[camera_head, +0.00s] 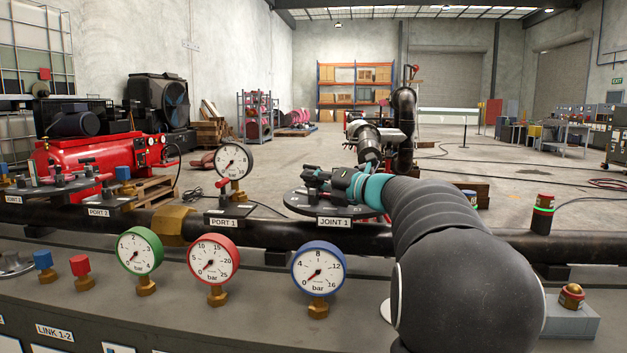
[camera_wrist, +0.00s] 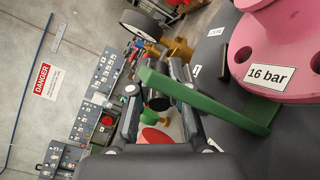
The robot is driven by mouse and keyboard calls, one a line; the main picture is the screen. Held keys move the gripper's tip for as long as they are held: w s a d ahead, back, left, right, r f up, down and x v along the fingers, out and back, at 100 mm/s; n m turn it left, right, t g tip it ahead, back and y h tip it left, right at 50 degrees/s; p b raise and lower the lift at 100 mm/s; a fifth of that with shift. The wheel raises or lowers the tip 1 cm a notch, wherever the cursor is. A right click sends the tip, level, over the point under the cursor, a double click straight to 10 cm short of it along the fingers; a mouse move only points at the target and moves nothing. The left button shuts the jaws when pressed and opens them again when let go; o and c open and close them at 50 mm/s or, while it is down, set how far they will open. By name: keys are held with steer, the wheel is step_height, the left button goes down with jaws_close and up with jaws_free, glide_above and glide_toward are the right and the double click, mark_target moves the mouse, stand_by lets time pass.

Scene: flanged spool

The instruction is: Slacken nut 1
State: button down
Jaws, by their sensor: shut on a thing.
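My gripper (camera_head: 334,180) is over the dark round joint 1 flange (camera_head: 295,204), above the "JOINT 1" label (camera_head: 335,222). In the wrist view, my gripper (camera_wrist: 160,80) is shut on a long flat green bar (camera_wrist: 215,97), which looks like a spanner handle. The bar runs from between the fingers to the right, below a pink flanged part (camera_wrist: 262,50) marked "16 bar". I cannot tell whether the bar's end sits on a nut. Nut 1 cannot be made out; my arm and gripper cover much of the joint in the head view.
A white-faced gauge (camera_head: 233,161) stands at port 1, left of the joint. Green (camera_head: 139,250), red (camera_head: 214,258) and blue (camera_head: 319,268) gauges stand in front on the bench. A dark pipe (camera_head: 270,233) runs across. A red-and-green beacon (camera_head: 543,212) stands right.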

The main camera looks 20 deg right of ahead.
steer(key=c, duration=1.4)
jaws_free()
steer(key=shift+o, duration=0.2)
steer(key=shift+r, duration=0.1)
step_height(320, 180, up, 10)
steer(key=shift+a+f, duration=0.1)
